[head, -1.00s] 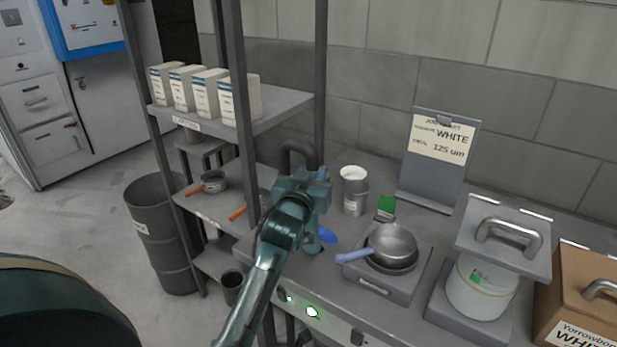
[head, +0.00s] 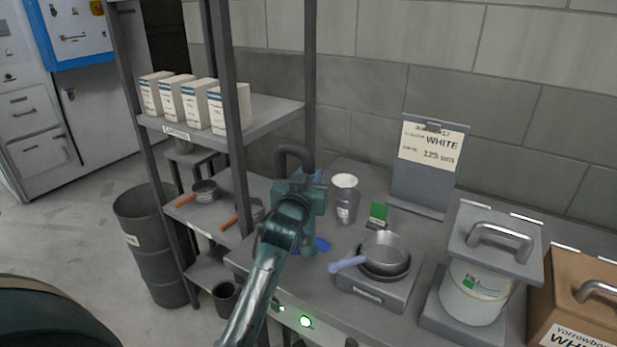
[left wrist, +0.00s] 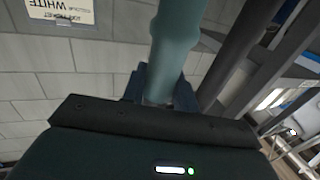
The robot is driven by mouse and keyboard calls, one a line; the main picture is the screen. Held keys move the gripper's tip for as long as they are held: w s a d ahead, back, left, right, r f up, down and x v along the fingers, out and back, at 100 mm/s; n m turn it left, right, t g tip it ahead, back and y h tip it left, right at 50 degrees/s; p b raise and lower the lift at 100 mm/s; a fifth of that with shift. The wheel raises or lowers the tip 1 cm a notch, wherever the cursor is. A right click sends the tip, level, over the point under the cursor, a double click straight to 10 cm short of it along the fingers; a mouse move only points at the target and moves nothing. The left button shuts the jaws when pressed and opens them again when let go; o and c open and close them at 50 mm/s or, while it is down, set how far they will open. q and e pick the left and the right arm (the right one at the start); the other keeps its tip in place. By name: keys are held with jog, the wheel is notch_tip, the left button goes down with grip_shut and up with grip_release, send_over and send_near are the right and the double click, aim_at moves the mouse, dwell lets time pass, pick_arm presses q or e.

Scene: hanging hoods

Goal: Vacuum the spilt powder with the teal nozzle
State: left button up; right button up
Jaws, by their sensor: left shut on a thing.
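My left gripper (head: 308,192) is over the left end of the bench, beside the shelf post. In the left wrist view its fingers (left wrist: 158,88) are shut on the teal nozzle (left wrist: 180,35), a smooth teal tube. In the head view the gripper and arm hide most of the nozzle, and a dark curved hose (head: 292,155) arches just behind. A bright blue patch (head: 321,245) shows on the bench just below the gripper; I cannot tell what it is. I cannot make out the spilt powder for certain. My right gripper is not in view.
Right of the gripper stand a grey cup of white stuff (head: 345,200), a pan on a scale (head: 384,255), a sign (head: 428,165), a lidded white tub (head: 475,290) and a brown box (head: 575,305). A shelf rack (head: 265,115) stands close on the left.

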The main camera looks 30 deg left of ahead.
pick_arm(q)
jog(key=shift+a, duration=0.1)
jog(key=shift+w+a+p, duration=0.2)
jog(key=shift+a+p, duration=0.5)
jog(key=shift+a, duration=1.5)
jog(key=w+b, duration=0.1)
jog(key=w, duration=0.3)
jog(key=shift+w+d+b, duration=0.2)
jog(key=shift+w+b, duration=0.1)
jog(key=shift+b, duration=0.05)
jog(key=shift+d, duration=0.1)
